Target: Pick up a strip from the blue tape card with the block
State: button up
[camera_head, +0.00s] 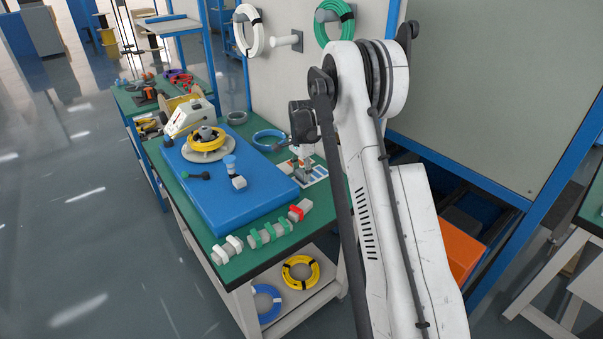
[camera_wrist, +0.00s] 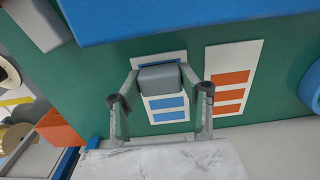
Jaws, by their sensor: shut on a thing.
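My gripper (camera_wrist: 160,96) is shut on a grey block (camera_wrist: 160,78), with one finger on each side of it. The block is over the upper part of the blue tape card (camera_wrist: 168,116), a white card with blue strips. A blue edge shows just above the block, and two blue strips show below it. I cannot tell whether the block touches the card. In the head view my gripper (camera_head: 301,166) is small, low over the cards at the right of the bench, and the block is hard to make out.
A card with orange strips (camera_wrist: 233,78) lies right of the blue tape card. A raised blue slab (camera_head: 225,180) takes up much of the green bench (camera_head: 330,200). Several white, green and red parts (camera_head: 262,236) line the front edge. A blue cable coil (camera_head: 269,139) lies behind my gripper.

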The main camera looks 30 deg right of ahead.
jog(key=shift+f+b, duration=0.6)
jog(key=shift+b, duration=0.05)
dwell(1.6)
jog(key=shift+r, duration=0.1)
jog(key=shift+r+p, duration=1.5)
jog(key=shift+r, duration=2.45)
